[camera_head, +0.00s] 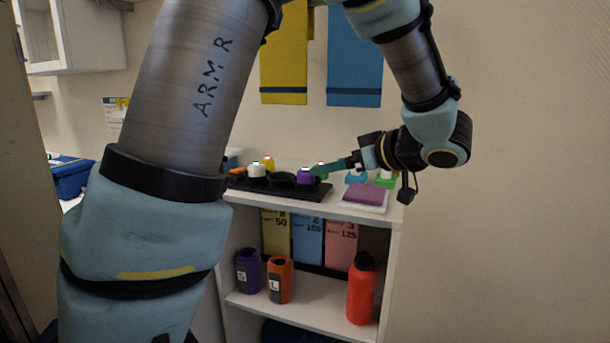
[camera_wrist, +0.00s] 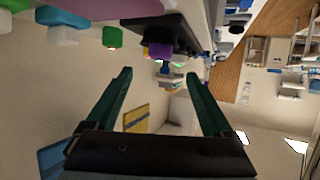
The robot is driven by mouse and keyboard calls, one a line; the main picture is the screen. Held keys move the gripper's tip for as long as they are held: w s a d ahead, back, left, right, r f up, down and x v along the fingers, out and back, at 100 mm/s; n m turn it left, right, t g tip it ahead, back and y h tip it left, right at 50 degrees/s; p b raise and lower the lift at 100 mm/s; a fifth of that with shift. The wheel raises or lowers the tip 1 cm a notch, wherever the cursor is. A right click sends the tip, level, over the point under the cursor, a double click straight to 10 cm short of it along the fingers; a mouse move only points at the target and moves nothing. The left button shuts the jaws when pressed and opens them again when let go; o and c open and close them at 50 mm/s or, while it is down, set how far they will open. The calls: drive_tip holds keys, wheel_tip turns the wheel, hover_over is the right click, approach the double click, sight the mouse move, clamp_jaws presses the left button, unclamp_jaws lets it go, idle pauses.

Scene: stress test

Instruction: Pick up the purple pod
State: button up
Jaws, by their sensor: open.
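The purple pod (camera_head: 304,177) sits at the right part of a black tray (camera_head: 290,190) on top of the white shelf unit. In the wrist view the purple pod (camera_wrist: 160,50) lies just past the fingertips, centred sideways between them, with a wide gap to either finger. My gripper (camera_head: 318,170) comes in from the right in the head view, its teal fingers overlapping the pod's right edge in the picture. My gripper (camera_wrist: 158,73) is open and empty in the wrist view. I cannot tell whether a finger touches the pod.
A white pod (camera_head: 257,170) and an orange-yellow pod (camera_head: 268,163) stand left on the tray. Green (camera_head: 385,180) and blue (camera_head: 356,177) items stand to the right, by a purple pad (camera_head: 364,194).

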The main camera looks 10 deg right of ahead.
sight(306, 178)
drive_tip(key=p+x, duration=0.2)
drive_tip(key=x, duration=0.6)
drive_tip(key=shift+f, duration=0.2)
drive_tip(key=shift+s, duration=0.1)
clamp_jaws()
idle(0.3)
drive_tip(key=shift+r, duration=0.15)
